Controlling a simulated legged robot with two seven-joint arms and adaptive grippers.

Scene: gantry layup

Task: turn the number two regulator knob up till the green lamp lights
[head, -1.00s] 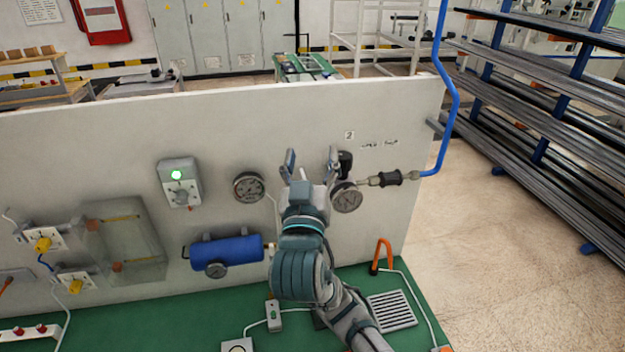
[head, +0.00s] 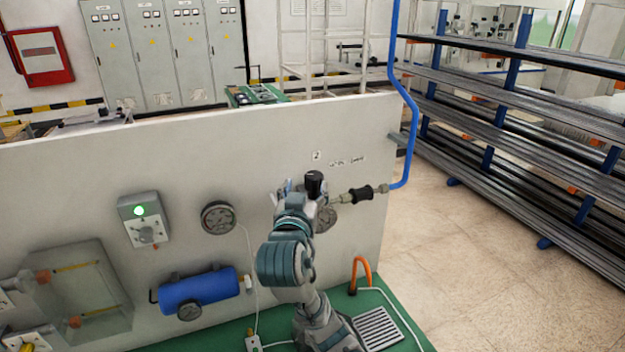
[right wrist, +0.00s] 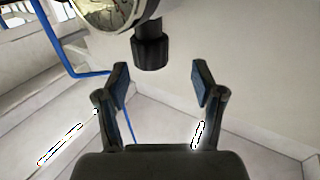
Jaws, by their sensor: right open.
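The regulator's black knob (head: 315,184) sits near the panel's right end, just under the number 2 label (head: 317,155). My right gripper (head: 296,187) is open at the knob's left, partly hidden by my wrist. In the right wrist view the knob (right wrist: 150,52) lies beyond the open fingertips (right wrist: 160,82), roughly between their lines, with no contact seen. The regulator's gauge (head: 326,218) is partly covered by my gripper; a gauge face (right wrist: 108,10) shows beside the knob in the wrist view. The lamp (head: 138,211) on the grey box glows green. My left gripper is out of view.
A black fitting (head: 362,194) and blue pipe (head: 410,130) lie right of the regulator. Another gauge (head: 218,217) and a blue tank (head: 195,291) are left of my arm. An orange hook (head: 361,270) stands on the green bench below.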

